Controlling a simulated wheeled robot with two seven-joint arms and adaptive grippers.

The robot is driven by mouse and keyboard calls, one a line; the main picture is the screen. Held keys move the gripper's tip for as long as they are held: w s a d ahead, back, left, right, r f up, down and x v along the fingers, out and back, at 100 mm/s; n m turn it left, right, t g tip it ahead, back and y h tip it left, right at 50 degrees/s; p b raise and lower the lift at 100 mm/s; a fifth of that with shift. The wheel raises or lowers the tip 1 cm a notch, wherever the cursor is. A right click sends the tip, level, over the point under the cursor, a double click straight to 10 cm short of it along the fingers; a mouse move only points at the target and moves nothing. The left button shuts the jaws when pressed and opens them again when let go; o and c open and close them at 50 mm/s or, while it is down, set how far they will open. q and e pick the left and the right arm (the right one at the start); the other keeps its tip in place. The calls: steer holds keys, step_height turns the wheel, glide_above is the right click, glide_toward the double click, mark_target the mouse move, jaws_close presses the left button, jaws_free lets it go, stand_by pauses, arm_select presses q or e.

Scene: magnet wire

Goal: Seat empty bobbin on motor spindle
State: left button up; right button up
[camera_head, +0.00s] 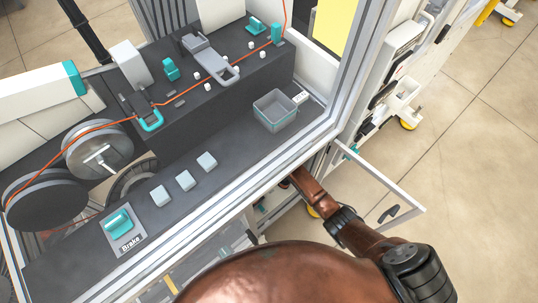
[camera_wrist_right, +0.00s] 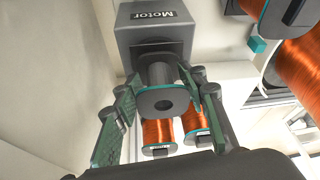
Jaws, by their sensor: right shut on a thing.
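In the right wrist view, the empty bobbin (camera_wrist_right: 163,101) is dark grey with a teal rim and a dark centre hole facing me. My right gripper (camera_wrist_right: 164,90) is shut on it, one finger at each side. The motor (camera_wrist_right: 155,42), a grey box labelled "Motor", stands directly behind the bobbin. The spindle is hidden, so I cannot tell how far the bobbin sits on it. In the head view my right arm goes down past the bench edge, and its gripper is hidden. My left gripper is in neither view.
Copper-wound spools (camera_wrist_right: 158,136) stand below and behind the bobbin, with larger ones (camera_wrist_right: 299,62) at the upper right. A pale wall (camera_wrist_right: 45,70) is on the left. In the head view, a frame edge (camera_head: 240,190) borders the bench, and an open door (camera_head: 388,186) stands beside my arm.

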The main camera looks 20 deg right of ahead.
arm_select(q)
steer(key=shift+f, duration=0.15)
arm_select(e)
steer(key=shift+f, duration=0.45)
steer(key=o, duration=1.1)
steer(key=shift+p+v, duration=0.55)
steer(key=shift+v, duration=0.2)
steer(key=p+v, duration=0.3)
steer(key=p, duration=0.1)
steer(key=shift+d+r, duration=0.1)
steer(key=shift+r, duration=0.25)
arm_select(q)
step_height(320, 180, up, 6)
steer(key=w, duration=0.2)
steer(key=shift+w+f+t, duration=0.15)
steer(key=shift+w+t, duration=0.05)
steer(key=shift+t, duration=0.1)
arm_select(e)
steer(key=shift+s, duration=0.1)
steer(key=shift+f, duration=0.1)
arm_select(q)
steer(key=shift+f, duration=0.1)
arm_select(e)
steer(key=shift+f, duration=0.1)
